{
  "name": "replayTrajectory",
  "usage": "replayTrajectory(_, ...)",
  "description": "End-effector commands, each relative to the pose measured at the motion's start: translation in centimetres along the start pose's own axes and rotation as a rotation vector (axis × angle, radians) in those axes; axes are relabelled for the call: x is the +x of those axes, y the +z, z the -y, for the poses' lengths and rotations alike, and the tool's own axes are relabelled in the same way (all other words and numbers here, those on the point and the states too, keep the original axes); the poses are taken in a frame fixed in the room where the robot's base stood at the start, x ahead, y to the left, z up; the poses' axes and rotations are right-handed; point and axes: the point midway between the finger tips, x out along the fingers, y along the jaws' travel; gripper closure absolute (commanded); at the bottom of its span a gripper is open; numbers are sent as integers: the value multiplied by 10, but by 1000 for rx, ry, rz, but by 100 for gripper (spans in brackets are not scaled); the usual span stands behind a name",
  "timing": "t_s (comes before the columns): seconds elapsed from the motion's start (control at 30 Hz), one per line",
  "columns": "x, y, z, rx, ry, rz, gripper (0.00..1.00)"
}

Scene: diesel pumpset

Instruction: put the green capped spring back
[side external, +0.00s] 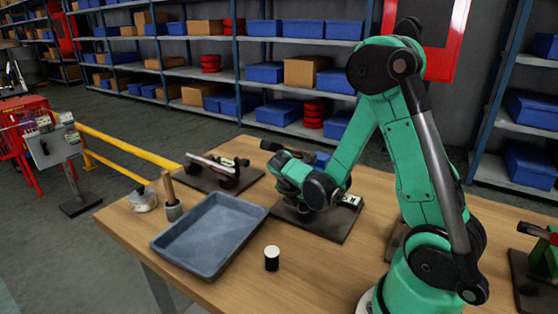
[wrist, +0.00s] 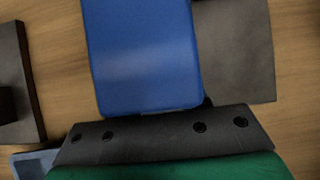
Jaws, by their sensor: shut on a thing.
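My gripper (side external: 320,192) is low over a dark base plate (side external: 312,222) on the bench. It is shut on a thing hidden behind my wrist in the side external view. I cannot make out the green capped spring in either view. In the wrist view a large blue block-like thing (wrist: 143,55) fills the middle, in front of a grey plate (wrist: 238,50); the fingertips do not show there. A small white-and-dark piece (side external: 350,200) sits at the right of the base plate.
A grey-blue tray (side external: 210,236) lies left of the base plate. A white-topped black cylinder (side external: 272,258) stands in front of it. Another fixture plate (side external: 222,176) is behind. Bare bench shows at front.

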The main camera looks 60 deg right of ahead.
Motion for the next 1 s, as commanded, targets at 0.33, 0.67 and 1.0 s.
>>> replayTrajectory(0.33,-5,-2,0,-2,1,0,97)
replayTrajectory(0.67,-15,-17,0,-2,2,0,97)
replayTrajectory(1.0,-26,-32,0,-2,1,0,97)
